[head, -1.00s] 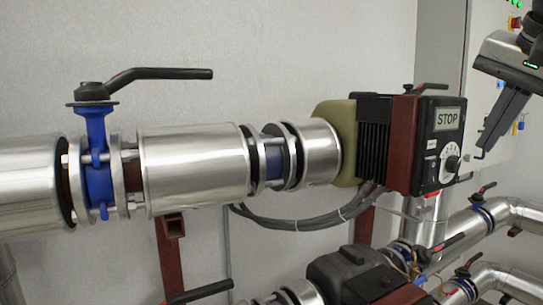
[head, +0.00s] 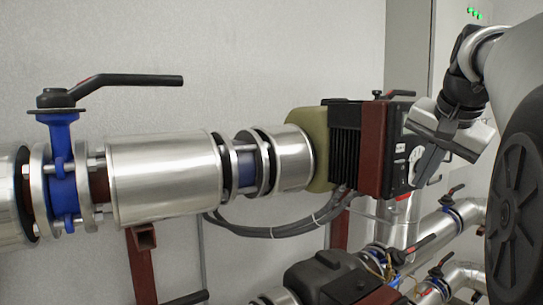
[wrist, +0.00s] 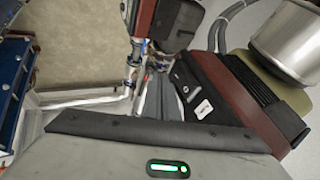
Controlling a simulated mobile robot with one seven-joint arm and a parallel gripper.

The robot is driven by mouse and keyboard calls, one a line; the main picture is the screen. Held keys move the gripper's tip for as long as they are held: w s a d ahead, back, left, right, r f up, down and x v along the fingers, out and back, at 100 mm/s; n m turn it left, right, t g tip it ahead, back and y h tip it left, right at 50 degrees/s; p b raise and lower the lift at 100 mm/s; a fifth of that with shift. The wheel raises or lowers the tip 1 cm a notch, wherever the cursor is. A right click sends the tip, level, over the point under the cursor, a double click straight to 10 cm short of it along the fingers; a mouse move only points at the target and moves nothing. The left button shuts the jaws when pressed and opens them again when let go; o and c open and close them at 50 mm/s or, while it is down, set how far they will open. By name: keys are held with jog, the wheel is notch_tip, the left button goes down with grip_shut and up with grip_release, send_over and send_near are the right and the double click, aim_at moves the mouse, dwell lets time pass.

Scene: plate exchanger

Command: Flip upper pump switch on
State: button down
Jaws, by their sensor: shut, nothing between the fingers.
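The upper pump (head: 371,150), with a black finned motor and red housing, sits on the upper pipe at the right of the head view. Its black control panel (head: 400,158) faces right. My gripper (head: 420,180) is shut and empty in front of this panel, fingers pointing down, and it hides the display and most of the dial area. In the wrist view the shut fingers (wrist: 160,98) lie beside the black panel (wrist: 200,86), which carries a small white mark (wrist: 204,108). I cannot tell whether the fingers touch the panel, nor the switch's position.
A lower pump (head: 330,280) stands below on another pipe. A valve with a black lever (head: 130,80) and blue body is at the left. Grey cables (head: 275,228) hang under the upper pipe. A grey cabinet (head: 408,50) stands behind the pump.

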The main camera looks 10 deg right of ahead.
aim_at(402, 175)
jog(key=shift+w+a+f, duration=0.1)
jog(key=shift+w+a, duration=0.1)
jog(key=shift+w, duration=0.25)
jog(key=shift+w+a, duration=0.2)
jog(key=shift+w, duration=0.25)
jog(key=shift+w+a+b, duration=0.1)
jog(key=shift+w+b, duration=0.1)
jog(key=shift+b, duration=0.15)
